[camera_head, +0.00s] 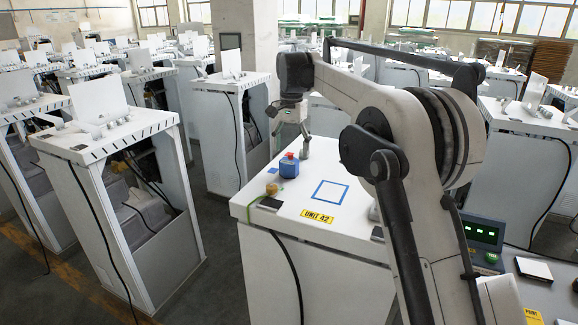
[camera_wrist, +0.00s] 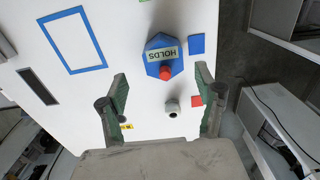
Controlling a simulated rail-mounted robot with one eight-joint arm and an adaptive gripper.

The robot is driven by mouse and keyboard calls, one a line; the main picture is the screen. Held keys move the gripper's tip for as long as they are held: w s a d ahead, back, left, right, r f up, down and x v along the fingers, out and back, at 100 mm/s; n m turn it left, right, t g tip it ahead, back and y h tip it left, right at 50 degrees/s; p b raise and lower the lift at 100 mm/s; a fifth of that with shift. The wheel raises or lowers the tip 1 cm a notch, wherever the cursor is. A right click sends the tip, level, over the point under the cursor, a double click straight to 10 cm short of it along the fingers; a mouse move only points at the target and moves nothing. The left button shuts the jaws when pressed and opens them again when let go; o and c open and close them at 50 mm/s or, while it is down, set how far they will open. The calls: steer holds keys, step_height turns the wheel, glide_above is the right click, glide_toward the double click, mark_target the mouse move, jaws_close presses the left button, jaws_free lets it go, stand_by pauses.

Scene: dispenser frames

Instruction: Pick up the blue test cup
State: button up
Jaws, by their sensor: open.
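The blue test cup (camera_head: 289,167) stands upright on the white cabinet top (camera_head: 300,205). In the wrist view the cup (camera_wrist: 155,68) is a blue hexagonal body with a pale "HOLDS" label and a red knob. My gripper (camera_head: 290,142) is above the cup in the head view, pointing down. In the wrist view my gripper (camera_wrist: 163,90) is open, with its two green-padded fingers apart and nothing between them in its grasp. The cup appears beyond the fingertips, roughly centred between them. I cannot tell the exact height gap.
A blue outlined square (camera_head: 329,181) is bare, right of the cup. A small tan knob (camera_head: 272,189) stands at the cabinet's left side. The wrist view shows a small grey cylinder (camera_wrist: 172,104) and a red patch (camera_wrist: 196,100) near the right finger. Other cabinets (camera_head: 110,130) stand around.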

mark_target(289, 161)
steer(key=shift+a+f+p, duration=0.2)
steer(key=shift+f+p, duration=0.2)
steer(key=shift+f, duration=1)
steer(key=shift+a+f+p, duration=0.15)
steer(key=shift+f+p, duration=0.2)
steer(key=shift+f, duration=1.7)
steer(key=shift+c, duration=0.2)
steer(key=c, duration=1.4)
steer(key=shift+c, duration=0.2)
steer(key=shift+r, duration=0.15)
